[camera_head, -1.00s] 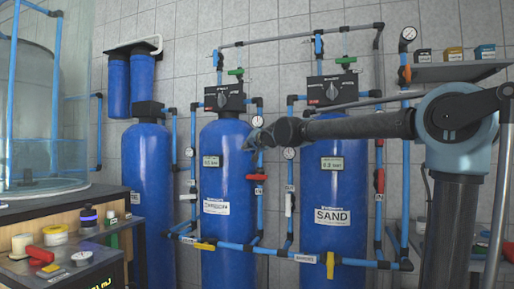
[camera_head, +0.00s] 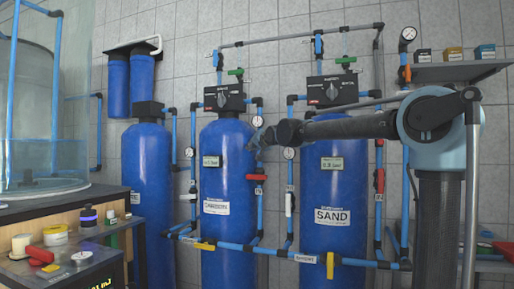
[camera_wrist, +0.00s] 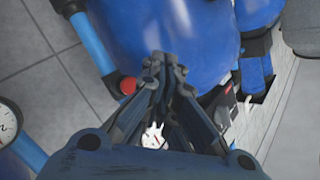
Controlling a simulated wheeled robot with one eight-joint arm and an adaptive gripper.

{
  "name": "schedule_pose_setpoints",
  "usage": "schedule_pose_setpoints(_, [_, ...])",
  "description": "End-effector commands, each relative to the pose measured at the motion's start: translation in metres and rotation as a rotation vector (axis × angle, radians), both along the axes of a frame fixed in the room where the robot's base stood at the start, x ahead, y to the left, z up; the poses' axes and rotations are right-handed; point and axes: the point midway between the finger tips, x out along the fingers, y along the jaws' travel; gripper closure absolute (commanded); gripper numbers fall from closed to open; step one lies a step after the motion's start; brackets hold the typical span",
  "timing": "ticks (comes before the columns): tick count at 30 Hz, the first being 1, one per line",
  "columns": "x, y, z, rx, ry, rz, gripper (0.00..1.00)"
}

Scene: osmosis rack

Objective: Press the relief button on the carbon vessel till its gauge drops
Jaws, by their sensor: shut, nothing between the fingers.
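The carbon vessel (camera_head: 222,180) is the middle blue tank, with a white label reading roughly CARBON and a black control head on top. My gripper (camera_head: 254,141) is at the upper right side of this tank in the head view. In the wrist view, my gripper (camera_wrist: 166,60) is shut and empty, its tips in front of a blue tank surface (camera_wrist: 190,28). A round red button (camera_wrist: 128,85) shows just left of the fingers, at the end of a blue pipe. Whether the fingers touch it, I cannot tell. A gauge (camera_wrist: 6,124) is cut off at the left edge, its reading unclear.
The sand vessel (camera_head: 333,190) stands to the right and another blue tank (camera_head: 147,185) to the left. Pipes with red, white and yellow valve handles run between them. A bench (camera_head: 70,268) with small items is at lower left. A shelf (camera_head: 455,71) holds small boxes.

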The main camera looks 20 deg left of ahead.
Motion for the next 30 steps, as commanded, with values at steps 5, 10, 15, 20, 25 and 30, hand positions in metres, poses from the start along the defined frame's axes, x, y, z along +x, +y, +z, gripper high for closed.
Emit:
schedule_pose_setpoints(5, [0.017,-0.001,0.000,0.002,0.000,-0.002,1.00])
schedule_pose_setpoints(10, [0.029,-0.002,0.000,0.001,0.000,-0.002,1.00])
schedule_pose_setpoints(15, [0.035,-0.003,0.000,0.001,-0.001,-0.001,1.00])
schedule_pose_setpoints(20, [0.036,-0.003,0.000,0.001,-0.001,-0.001,1.00])
schedule_pose_setpoints(25, [0.037,-0.003,0.000,0.001,-0.001,-0.001,1.00])
schedule_pose_setpoints(30, [0.036,-0.003,0.000,0.001,-0.001,-0.001,1.00])
